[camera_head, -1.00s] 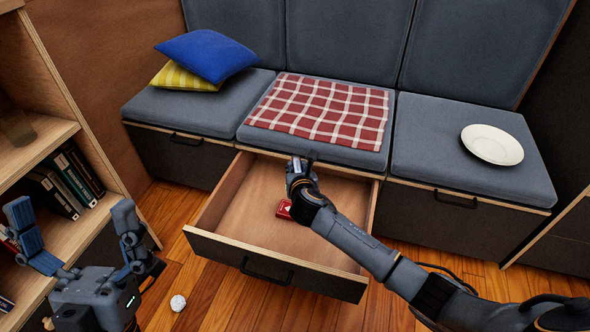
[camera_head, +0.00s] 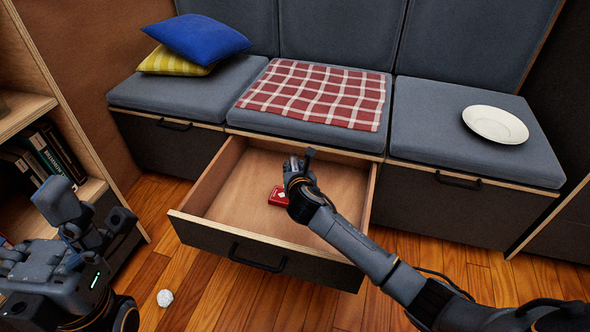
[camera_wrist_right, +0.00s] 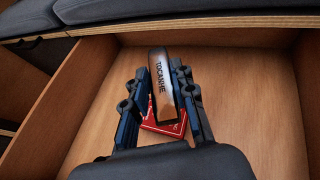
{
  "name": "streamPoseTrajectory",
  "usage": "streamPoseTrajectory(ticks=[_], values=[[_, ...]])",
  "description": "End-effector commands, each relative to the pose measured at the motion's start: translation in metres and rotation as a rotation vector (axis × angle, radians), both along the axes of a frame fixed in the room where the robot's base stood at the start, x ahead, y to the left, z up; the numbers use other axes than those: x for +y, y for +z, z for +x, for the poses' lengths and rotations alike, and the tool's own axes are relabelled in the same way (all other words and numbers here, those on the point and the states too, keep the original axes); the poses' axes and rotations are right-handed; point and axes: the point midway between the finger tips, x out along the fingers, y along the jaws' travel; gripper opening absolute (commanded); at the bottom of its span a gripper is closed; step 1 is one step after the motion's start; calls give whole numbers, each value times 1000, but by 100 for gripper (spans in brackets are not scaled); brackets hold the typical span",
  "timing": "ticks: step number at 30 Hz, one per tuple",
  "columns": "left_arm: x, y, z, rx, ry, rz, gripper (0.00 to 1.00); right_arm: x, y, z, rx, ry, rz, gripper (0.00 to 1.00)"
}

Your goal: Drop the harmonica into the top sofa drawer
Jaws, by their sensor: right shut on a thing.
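The harmonica (camera_wrist_right: 163,85), a narrow block with a light metallic face and dark lettering, is upright between the fingers of my right gripper (camera_wrist_right: 160,90) in the right wrist view. That gripper (camera_head: 299,166) is shut on it and hangs over the open drawer. In the head view the harmonica is mostly hidden by the fingers. The drawer (camera_head: 262,240) is pulled out beneath the middle sofa seat. My left gripper (camera_head: 92,208) is at the far left, fingers apart and empty, away from the drawer.
A red box (camera_head: 277,197) lies on the drawer floor, partly behind the harmonica in the wrist view. A checked cloth (camera_head: 315,95), a white plate (camera_head: 495,124) and blue (camera_head: 197,42) and yellow (camera_head: 172,66) pillows lie on the sofa. A bookshelf (camera_head: 60,110) stands left.

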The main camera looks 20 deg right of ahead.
Motion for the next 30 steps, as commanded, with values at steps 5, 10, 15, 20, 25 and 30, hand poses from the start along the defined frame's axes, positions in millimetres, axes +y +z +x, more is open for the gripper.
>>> streamPoseTrajectory(ticks=[5,10,15,20,25,30], values=[[0,2,0,-18,1,2,100,0,-4,0,0,1,1,0],[-1,4,0,-18,1,2,100,0,-3,0,0,1,0,0],[-1,3,0,-17,1,2,100,0,-3,0,0,0,0,44],[-1,3,0,-17,1,2,100,0,-3,0,0,0,0,52],[-1,3,0,-17,1,2,100,0,-4,0,1,0,0,52],[0,3,0,-17,1,2,100,2,0,-8,0,0,0,52]])
